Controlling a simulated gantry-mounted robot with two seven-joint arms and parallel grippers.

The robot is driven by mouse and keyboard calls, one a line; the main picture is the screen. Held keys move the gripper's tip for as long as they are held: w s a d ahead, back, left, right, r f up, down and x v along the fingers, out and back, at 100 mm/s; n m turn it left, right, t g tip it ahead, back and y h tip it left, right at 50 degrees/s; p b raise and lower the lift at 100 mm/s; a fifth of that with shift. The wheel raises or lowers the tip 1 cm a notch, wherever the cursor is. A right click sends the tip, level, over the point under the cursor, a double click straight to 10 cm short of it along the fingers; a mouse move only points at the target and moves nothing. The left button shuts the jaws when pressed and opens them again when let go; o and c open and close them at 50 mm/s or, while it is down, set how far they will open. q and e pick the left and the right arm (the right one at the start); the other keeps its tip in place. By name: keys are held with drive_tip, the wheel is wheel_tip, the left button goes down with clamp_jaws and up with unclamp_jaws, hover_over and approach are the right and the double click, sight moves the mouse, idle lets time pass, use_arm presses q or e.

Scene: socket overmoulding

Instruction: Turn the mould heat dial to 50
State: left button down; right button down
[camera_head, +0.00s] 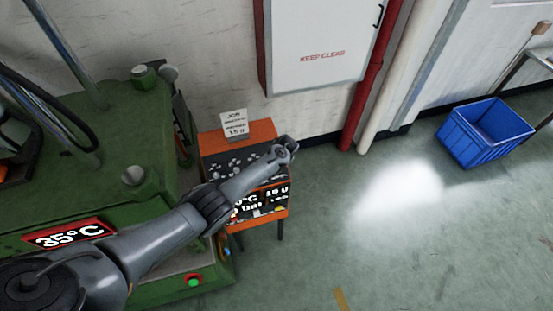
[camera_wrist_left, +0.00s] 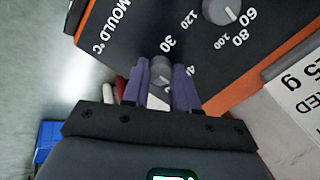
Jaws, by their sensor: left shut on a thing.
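My left gripper (camera_wrist_left: 158,84) has its purple fingers closed on the sides of a grey dial knob (camera_wrist_left: 160,68) on a dark panel (camera_wrist_left: 120,50) lettered "MOULD °C". The number 30 stands just above the knob, and another number starting with 4 is partly covered by a finger. The knob's pointer is not clear. In the head view my left arm comes from the lower left, and its gripper (camera_head: 284,151) is over the orange control stand (camera_head: 262,131). The gripped knob is hidden there. My right gripper is not in view.
A second knob (camera_wrist_left: 222,10) is close by, with numbers from 60 to 120 around it. A white card (camera_head: 234,123) stands on top of the control stand. The green machine (camera_head: 120,175) is at left. A blue crate (camera_head: 484,132) is on the floor at right; the floor between is clear.

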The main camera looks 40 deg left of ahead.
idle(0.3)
use_arm(q)
drive_tip(key=c, duration=0.9)
unclamp_jaws()
drive_tip(key=shift+o, duration=0.2)
drive_tip(key=shift+d+r+p, duration=0.15)
drive_tip(key=shift+r+p, duration=0.3)
drive_tip(key=shift+r, duration=0.1)
drive_tip(key=p+v, duration=0.2)
drive_tip(key=v, duration=0.7)
drive_tip(key=shift+s+d+r+p, duration=0.2)
drive_tip(key=shift+d+r+p, duration=0.05)
drive_tip(key=shift+p, duration=0.05)
